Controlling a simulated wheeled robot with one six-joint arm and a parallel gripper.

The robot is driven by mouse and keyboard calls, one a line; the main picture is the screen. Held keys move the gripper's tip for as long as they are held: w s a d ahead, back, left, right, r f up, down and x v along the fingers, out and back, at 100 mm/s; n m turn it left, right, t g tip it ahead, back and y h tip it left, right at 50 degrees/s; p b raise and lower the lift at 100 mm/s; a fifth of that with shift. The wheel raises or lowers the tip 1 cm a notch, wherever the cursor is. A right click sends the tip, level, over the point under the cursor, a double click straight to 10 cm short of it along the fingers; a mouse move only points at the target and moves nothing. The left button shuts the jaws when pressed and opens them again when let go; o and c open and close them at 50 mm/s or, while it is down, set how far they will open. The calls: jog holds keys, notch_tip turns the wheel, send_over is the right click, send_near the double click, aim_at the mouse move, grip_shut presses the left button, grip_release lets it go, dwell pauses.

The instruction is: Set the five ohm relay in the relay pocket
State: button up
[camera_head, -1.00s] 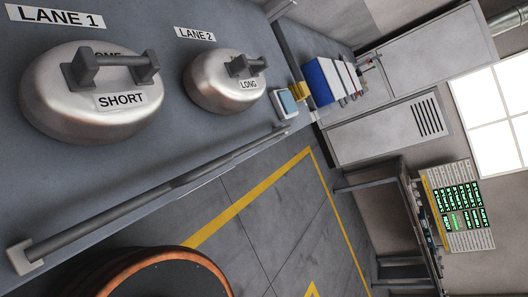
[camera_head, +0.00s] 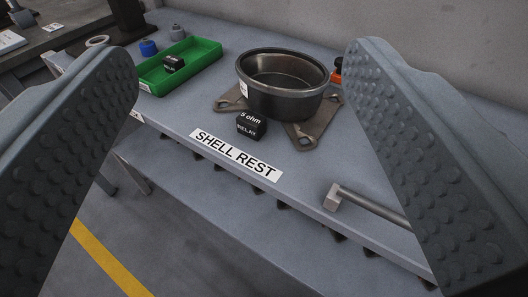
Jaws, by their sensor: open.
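The five ohm relay (camera_head: 251,125) is a small black block marked "5 ohm RELAY". It sits at the near edge of a dark round shell (camera_head: 284,88) on a brown footed base plate (camera_head: 304,136); I cannot tell whether it rests on the plate or the bench. Another black relay (camera_head: 173,64) with a label too small to read lies in a green tray (camera_head: 202,63) to the left. My gripper (camera_head: 240,75) is open and empty, its two ridged fingers framing the view, with the relay beyond and between them. I cannot make out the relay pocket.
The grey bench (camera_head: 215,110) has a "SHELL REST" label (camera_head: 236,154) along its front. Blue (camera_head: 148,47) and grey (camera_head: 177,33) small parts stand behind the tray.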

jog(key=w+m+g, duration=0.3)
jog(key=w+g, duration=0.3)
jog(key=w, duration=0.6)
jog(key=m+g, duration=0.4)
jog(key=g, duration=0.7)
send_over(249, 120)
jog(key=f, duration=1.6)
jog(key=shift+w+a+f, duration=0.15)
jog(key=shift+a+f, duration=0.2)
jog(key=shift+f, duration=0.05)
jog(key=shift+d+f, duration=0.2)
jog(key=shift+f, duration=1.15)
jog(key=shift+d+f, duration=0.15)
jog(key=shift+f, duration=1.2)
jog(key=c, duration=1.2)
jog(key=shift+o, duration=0.2)
jog(key=shift+r, duration=0.1)
